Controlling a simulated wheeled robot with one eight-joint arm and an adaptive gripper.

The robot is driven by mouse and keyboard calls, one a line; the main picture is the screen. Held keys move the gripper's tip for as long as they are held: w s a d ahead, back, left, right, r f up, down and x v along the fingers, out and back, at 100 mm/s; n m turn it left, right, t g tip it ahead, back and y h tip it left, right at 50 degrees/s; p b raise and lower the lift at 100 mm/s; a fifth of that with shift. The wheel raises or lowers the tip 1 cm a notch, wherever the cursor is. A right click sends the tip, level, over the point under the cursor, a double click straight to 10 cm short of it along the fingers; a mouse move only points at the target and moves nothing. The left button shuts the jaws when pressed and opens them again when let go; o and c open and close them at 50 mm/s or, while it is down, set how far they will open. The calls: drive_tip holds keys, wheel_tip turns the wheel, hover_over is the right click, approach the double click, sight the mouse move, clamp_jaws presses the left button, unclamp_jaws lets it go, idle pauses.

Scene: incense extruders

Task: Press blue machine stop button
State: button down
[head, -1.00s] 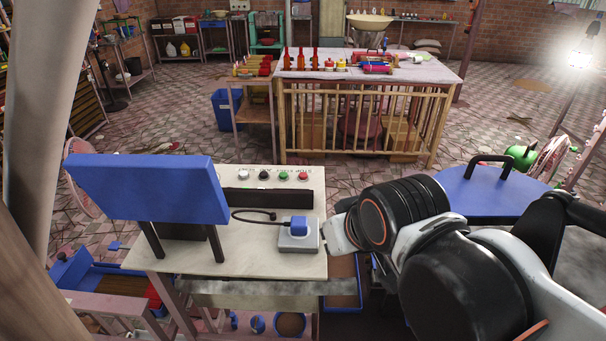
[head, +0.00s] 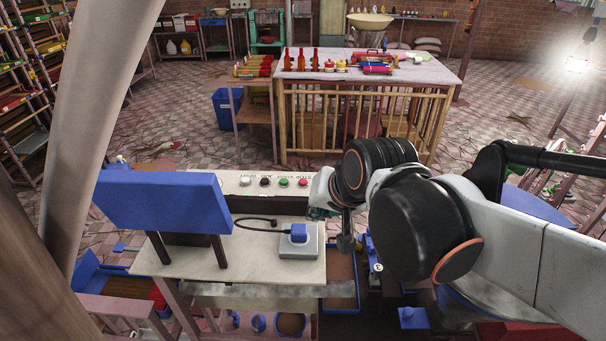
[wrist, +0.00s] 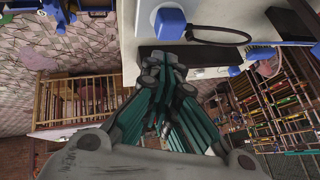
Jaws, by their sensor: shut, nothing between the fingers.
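The blue machine has a pale control panel (head: 262,184) at its back edge with a row of round buttons: a white button (head: 245,181), a dark button (head: 265,181), a green button (head: 284,182) and a red button (head: 302,182). The lettering beside them is too small to read surely. My gripper (head: 345,243) points down just right of the panel and the machine top, apart from the buttons. In the wrist view my gripper (wrist: 164,62) has its teal fingers together and empty, in front of the dark strip by the panel. The buttons cannot be made out there.
A blue screen-like board (head: 165,203) stands on the machine's left. A grey box with a blue knob (head: 299,248) and a black cable (head: 255,219) lie on the pale top. A wooden table (head: 370,72) with bottles stands behind, with open floor between.

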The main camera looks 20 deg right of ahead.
drive_tip(key=w+d+r+m+y+p, duration=0.1)
drive_tip(key=w+r+m+p, duration=0.35)
drive_tip(key=w+m, duration=0.5)
drive_tip(key=m+t+y+p, duration=0.1)
drive_tip(key=m+p, duration=0.5)
drive_tip(key=m, duration=0.2)
hover_over(301, 182)
wheel_tip(301, 182, down, 3)
drive_tip(key=shift+s+r, duration=0.1)
wheel_tip(301, 182, down, 9)
drive_tip(key=b, duration=0.6)
drive_tip(key=shift+b, duration=0.3)
drive_tip(key=shift+f+b, duration=0.35)
